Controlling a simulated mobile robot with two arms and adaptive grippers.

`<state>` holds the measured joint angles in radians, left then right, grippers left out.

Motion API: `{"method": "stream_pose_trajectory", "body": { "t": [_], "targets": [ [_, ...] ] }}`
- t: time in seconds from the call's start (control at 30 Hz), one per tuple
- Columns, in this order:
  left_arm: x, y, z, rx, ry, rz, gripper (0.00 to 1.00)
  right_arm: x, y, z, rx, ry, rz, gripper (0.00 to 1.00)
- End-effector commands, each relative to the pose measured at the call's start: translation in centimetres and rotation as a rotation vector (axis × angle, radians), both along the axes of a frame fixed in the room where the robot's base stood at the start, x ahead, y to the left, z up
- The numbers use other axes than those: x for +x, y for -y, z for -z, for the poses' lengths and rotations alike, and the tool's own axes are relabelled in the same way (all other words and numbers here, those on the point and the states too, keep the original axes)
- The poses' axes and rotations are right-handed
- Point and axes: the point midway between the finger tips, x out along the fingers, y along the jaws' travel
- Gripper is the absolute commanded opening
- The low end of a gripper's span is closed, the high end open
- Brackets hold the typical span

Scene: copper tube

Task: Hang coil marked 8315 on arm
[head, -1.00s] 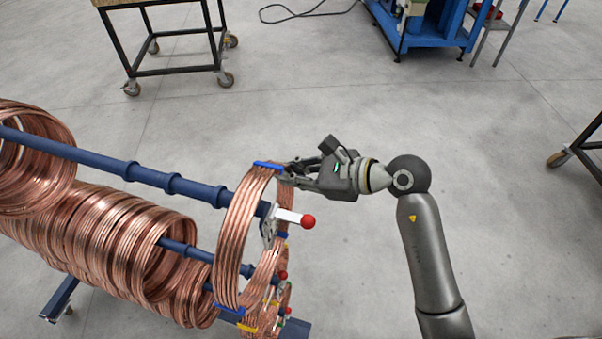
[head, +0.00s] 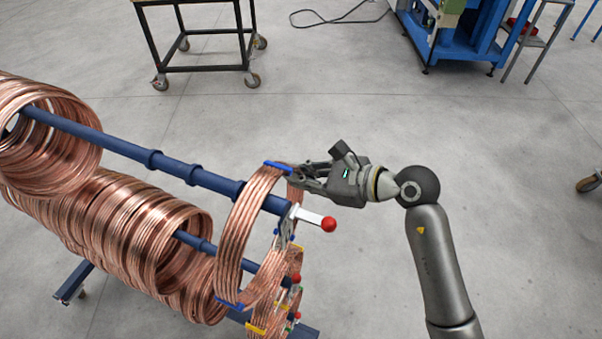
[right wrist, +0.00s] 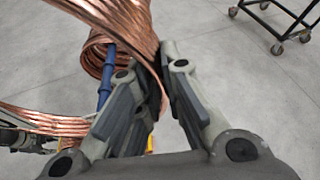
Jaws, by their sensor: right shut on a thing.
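A copper coil with blue tape bands (head: 240,243) hangs upright near the free end of the upper blue rack arm (head: 115,143). The arm appears to pass through the coil, and its end with a white lever and red knob (head: 328,224) shows on the coil's right. My right gripper (head: 304,178) is shut on the coil's top right edge by the blue tape. In the right wrist view, the coil (right wrist: 128,22) runs from the top left to between the fingers (right wrist: 160,95). No 8315 mark is readable.
Large copper coils (head: 45,150) fill the upper arm's far left, with more (head: 120,240) on a lower arm. Smaller coils with yellow tape (head: 257,328) hang below the held coil. A wheeled black table (head: 205,68) stands behind.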

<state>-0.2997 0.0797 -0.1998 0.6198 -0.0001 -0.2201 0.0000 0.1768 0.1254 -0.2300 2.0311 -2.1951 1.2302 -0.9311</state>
Motion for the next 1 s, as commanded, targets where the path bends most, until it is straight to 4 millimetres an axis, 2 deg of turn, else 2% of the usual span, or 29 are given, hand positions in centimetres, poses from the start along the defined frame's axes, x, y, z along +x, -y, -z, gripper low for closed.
{"method": "stream_pose_trajectory", "body": {
  "t": [0.2, 0.23, 0.4, 0.77, 0.87, 1.0],
  "targets": [
    [0.0, 0.0, 0.0, 0.0, 0.0, 0.0, 0.4, 0.0, 0.0, -0.2, 0.005, 0.001, 0.0, 0.0],
    [0.0, 0.0, 0.0, 0.0, 0.0, 0.0, 0.4, 0.0, 0.0, -0.2, 0.005, 0.001, 0.0, 0.12],
    [0.0, 0.0, 0.0, 0.0, 0.0, 0.0, 0.4, 0.0, 0.0, -0.1, 0.003, 0.001, 0.001, 0.33],
    [-0.1, -0.1, 0.0, 0.001, -0.001, 0.0, 0.4, -0.1, 0.3, 0.0, -0.004, -0.001, 0.001, 0.33],
    [-0.1, -0.1, 0.0, 0.001, -0.001, 0.0, 0.4, -0.5, 1.2, -0.4, -0.004, 0.001, 0.002, 0.33],
    [0.0, -0.1, 0.0, 0.0, 0.0, 0.0, 0.4, -1.6, 3.4, -1.4, -0.006, 0.002, 0.003, 0.33]
  ]
}}
